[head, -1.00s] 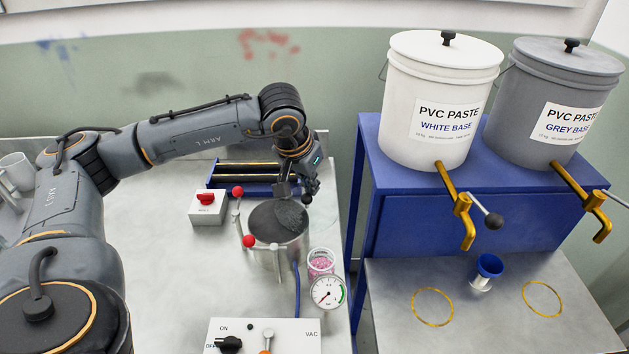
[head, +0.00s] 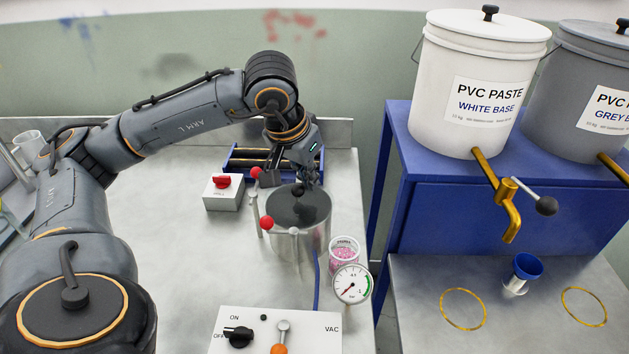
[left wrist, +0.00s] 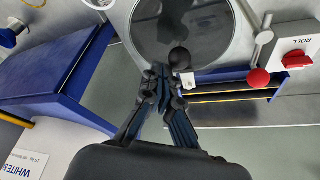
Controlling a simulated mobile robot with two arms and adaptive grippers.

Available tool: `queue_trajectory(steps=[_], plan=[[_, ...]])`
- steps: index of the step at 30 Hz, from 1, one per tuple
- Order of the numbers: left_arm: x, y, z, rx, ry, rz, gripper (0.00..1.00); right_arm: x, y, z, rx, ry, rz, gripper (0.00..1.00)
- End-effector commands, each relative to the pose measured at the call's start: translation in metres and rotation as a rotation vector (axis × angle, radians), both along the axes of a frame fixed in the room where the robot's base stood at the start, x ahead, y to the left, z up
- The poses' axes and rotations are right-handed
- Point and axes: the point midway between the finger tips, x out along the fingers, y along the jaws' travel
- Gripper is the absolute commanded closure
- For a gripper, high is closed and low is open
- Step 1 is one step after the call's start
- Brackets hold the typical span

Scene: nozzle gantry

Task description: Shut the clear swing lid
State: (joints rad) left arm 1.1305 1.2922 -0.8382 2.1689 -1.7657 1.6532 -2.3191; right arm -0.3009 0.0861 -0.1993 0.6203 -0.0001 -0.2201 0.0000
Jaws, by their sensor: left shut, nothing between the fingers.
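The clear swing lid (head: 300,210) shows as a dark, see-through disc over the top of the metal pot (head: 300,243). In the left wrist view the lid (left wrist: 190,35) covers most of the round opening. A dark ball knob (left wrist: 180,58) sits near its edge. I cannot tell whether the lid lies fully flat on the rim. My left gripper (head: 308,181) is shut and empty at the far edge of the lid. In the left wrist view its fingertips (left wrist: 163,82) are close beside the knob; contact is unclear. My right gripper is not in view.
Posts with red balls (head: 267,222) stand at the pot's left. A switch box (head: 223,196) is further left and a blue roller unit (head: 240,161) behind. A pink cup (head: 344,252), gauge (head: 352,283) and vacuum panel (head: 310,331) stand in front. Table at left is clear.

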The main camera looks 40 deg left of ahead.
Motion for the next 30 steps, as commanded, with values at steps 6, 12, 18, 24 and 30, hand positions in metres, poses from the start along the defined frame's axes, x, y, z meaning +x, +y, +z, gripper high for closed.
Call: queue_trajectory(steps=[6,12,18,24,30], plan=[[-0.003,0.003,-0.001,0.002,0.006,0.0,1.0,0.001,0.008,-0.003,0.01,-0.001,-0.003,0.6],[-0.004,0.003,-0.001,0.004,0.008,0.0,1.0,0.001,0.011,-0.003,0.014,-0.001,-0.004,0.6],[-0.005,0.003,-0.002,0.004,0.011,0.0,1.0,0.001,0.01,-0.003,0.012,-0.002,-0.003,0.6],[-0.007,0.003,0.007,0.003,0.01,0.001,1.0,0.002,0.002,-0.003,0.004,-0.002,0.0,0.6],[-0.018,0.001,0.044,0.001,0.0,-0.001,1.0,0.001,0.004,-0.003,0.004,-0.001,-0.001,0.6]])
